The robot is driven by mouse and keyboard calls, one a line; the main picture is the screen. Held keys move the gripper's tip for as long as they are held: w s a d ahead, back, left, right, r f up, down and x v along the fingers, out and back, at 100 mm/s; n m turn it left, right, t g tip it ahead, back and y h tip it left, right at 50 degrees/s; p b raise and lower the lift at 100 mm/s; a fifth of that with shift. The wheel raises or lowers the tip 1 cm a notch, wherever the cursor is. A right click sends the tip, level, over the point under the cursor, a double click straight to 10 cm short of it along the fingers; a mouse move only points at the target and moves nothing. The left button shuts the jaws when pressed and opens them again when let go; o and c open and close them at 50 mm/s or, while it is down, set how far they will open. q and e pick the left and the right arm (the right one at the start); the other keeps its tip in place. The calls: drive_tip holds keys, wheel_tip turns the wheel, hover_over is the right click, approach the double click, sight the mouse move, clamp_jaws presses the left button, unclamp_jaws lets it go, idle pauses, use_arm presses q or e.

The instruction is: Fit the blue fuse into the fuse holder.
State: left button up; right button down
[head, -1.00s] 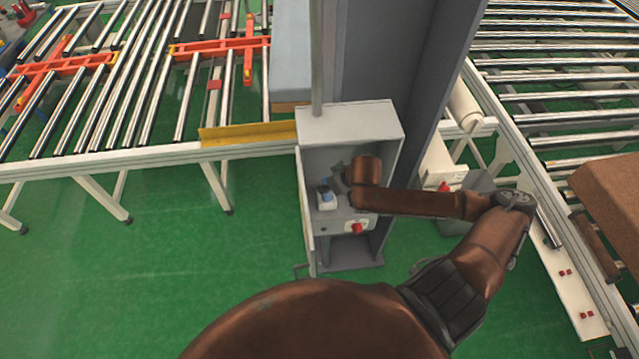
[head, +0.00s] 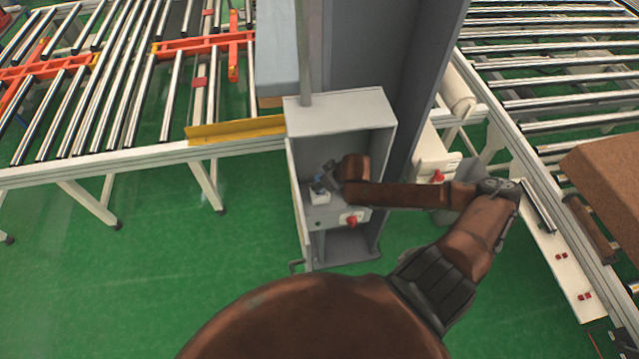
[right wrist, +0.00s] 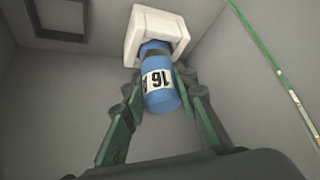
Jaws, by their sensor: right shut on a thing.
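The blue fuse (right wrist: 161,90) has a white label reading 16 and sits between the fingers of my right gripper (right wrist: 157,108), which is shut on it. In the right wrist view its far end reaches into the opening of the white fuse holder (right wrist: 158,22); how deep it sits I cannot tell. In the head view my right gripper (head: 325,180) is inside the open grey cabinet, at the white holder (head: 319,198). The fuse is small and partly hidden there. My left gripper is not in view.
The grey cabinet (head: 345,105) has side walls close around my right gripper. A red knob (head: 352,220) is on the panel below the holder. Roller conveyors (head: 100,90) stand left and right. A brown block (head: 605,175) lies at right.

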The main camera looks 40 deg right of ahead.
drive_tip(key=shift+f, duration=0.15)
drive_tip(key=c, duration=1.6)
unclamp_jaws()
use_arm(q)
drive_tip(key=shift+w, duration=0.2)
use_arm(e)
drive_tip(key=shift+s+r, duration=0.2)
drive_tip(key=shift+r, duration=0.25)
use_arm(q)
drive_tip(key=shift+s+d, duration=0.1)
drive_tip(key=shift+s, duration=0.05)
use_arm(e)
drive_tip(key=shift+v, duration=5.65)
drive_tip(key=shift+w, duration=0.1)
